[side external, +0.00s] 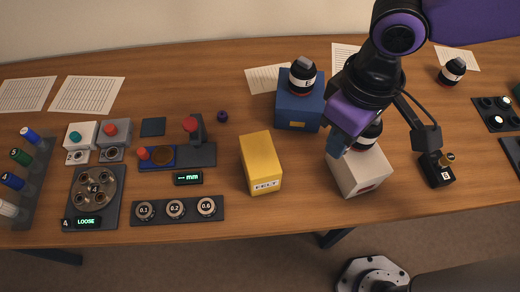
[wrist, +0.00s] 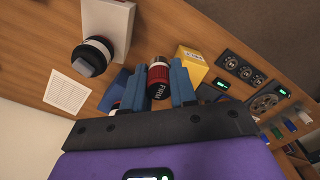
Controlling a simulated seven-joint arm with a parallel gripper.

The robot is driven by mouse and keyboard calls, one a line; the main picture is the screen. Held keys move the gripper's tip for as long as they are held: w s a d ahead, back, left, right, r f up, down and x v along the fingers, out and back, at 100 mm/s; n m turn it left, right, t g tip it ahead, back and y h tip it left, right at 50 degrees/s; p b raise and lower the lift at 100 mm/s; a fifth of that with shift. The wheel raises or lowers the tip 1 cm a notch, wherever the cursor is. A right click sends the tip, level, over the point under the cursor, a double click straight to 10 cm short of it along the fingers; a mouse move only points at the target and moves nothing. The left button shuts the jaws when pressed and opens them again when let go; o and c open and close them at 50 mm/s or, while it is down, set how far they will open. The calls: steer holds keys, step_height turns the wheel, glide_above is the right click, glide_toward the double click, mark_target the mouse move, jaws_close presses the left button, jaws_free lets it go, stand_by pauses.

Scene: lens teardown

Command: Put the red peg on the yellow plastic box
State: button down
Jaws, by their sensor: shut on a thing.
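The yellow plastic box (side external: 260,158), marked FELT, stands on the table near the middle and also shows in the wrist view (wrist: 190,66). My gripper (wrist: 158,88) has blue fingers on both sides of the red peg (wrist: 158,77), a dark cylinder with a red knurled band and white lettering. It is shut on the peg. In the side view my gripper (side external: 337,147) is above the table, right of the yellow box and by the white box. The peg cannot be made out there.
A white box (side external: 352,178) with a dark lens part on top stands under my wrist. A blue box (side external: 298,108) bearing a lens part marked E stands behind the yellow box. Red-knobbed fixtures (side external: 191,125) and a dial row (side external: 176,210) lie left. Bare table lies between yellow and white boxes.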

steer(key=shift+a+m, duration=0.15)
steer(key=shift+m, duration=0.55)
steer(key=shift+w+a+f, duration=0.15)
steer(key=shift+w+a, duration=0.05)
steer(key=shift+a, duration=0.05)
steer(key=w+a+f, duration=0.4)
steer(key=w+a, duration=0.1)
steer(key=a, duration=0.2)
glide_above(259, 153)
steer(key=f, duration=0.4)
steer(key=shift+s+d+f, duration=0.2)
steer(key=shift+d+f, duration=0.1)
steer(key=shift+f, duration=0.1)
steer(key=shift+w+a+f, duration=0.25)
steer(key=shift+a+f, duration=0.1)
steer(key=shift+f, duration=1.6)
steer(key=shift+f, duration=0.15)
steer(key=c, duration=0.9)
jaws_free()
